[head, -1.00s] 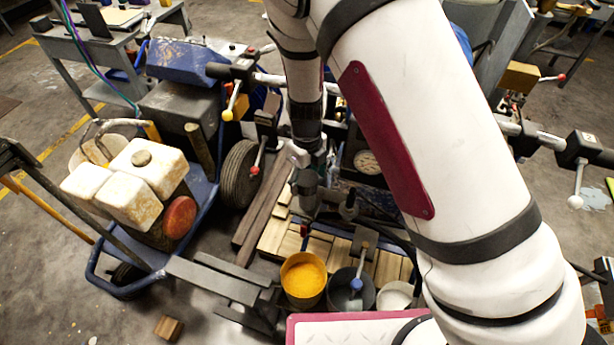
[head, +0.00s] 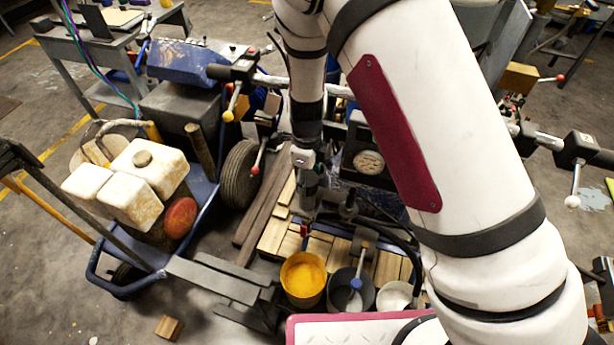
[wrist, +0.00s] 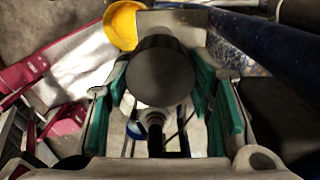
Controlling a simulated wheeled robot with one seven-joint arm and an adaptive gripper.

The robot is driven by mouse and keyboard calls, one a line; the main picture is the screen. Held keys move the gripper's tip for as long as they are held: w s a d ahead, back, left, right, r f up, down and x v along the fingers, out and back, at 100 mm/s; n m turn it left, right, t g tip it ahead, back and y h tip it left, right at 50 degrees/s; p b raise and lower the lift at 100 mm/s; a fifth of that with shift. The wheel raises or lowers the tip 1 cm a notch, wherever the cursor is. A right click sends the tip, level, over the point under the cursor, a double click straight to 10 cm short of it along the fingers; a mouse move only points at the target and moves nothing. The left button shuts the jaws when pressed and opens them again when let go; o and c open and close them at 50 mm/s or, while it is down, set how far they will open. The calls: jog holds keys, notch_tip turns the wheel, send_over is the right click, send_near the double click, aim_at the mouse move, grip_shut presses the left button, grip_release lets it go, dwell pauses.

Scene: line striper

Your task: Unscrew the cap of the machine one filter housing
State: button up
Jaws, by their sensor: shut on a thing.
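The cap (wrist: 160,76) is a dark, round, smooth piece in the middle of the wrist view. My gripper (wrist: 160,88) is shut on it, with green finger pads at its left and right sides. In the head view my gripper (head: 305,188) points down beside the machine, above the wooden slats. The cap is hidden there by my gripper and wrist. The filter housing lies behind the cap in the wrist view, and I cannot tell whether the cap's thread is still engaged.
A wheel (head: 240,174) is left of my gripper.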

jog(key=n, duration=0.4)
jog(key=shift+n, duration=0.3)
jog(key=shift+s+n, duration=0.1)
jog(key=shift+n, duration=2.2)
jog(key=n, duration=0.4)
jog(key=shift+r, duration=0.3)
